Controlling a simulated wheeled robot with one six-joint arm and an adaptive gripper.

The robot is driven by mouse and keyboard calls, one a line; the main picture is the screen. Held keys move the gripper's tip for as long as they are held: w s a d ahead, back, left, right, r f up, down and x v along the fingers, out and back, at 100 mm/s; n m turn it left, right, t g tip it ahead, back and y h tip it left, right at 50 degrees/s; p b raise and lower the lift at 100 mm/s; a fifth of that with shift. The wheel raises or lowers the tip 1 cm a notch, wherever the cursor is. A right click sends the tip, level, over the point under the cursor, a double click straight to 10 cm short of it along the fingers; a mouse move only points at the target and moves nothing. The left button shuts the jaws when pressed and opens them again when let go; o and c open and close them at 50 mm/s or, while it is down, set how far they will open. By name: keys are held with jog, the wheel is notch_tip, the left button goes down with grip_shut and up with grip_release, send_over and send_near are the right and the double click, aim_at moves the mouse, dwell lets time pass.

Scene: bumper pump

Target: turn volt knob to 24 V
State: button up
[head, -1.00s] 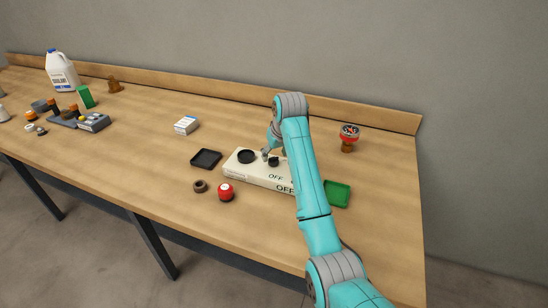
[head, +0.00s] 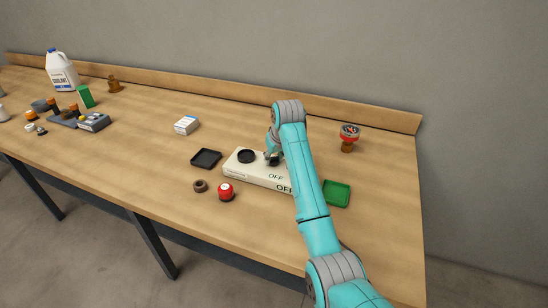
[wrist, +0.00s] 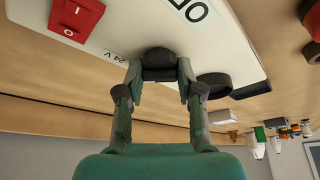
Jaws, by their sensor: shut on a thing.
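The cream pump panel (head: 236,170) lies on the bench below my gripper (head: 272,157). In the wrist view the black volt knob (wrist: 159,58) sits between the two fingers of my gripper (wrist: 160,72), which is shut on it. A "24 V" label (wrist: 115,57) shows on the panel beside the knob, next to the left finger. The knob's pointer cannot be made out. A red rocker switch (wrist: 77,17) and an "OFF" label, partly cut off, show on the panel (wrist: 125,22). My arm hides the panel's right end in the head view.
A black tray (head: 206,158), brown ring (head: 200,186) and red knob-like part (head: 226,191) lie to the left. A green tray (head: 337,193) and red-topped stand (head: 348,138) are to the right.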

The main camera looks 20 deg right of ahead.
jog(key=shift+n, duration=0.4)
jog(key=o, duration=1.2)
jog(key=shift+c, duration=0.2)
jog(key=v, duration=1.2)
jog(key=shift+d, duration=0.15)
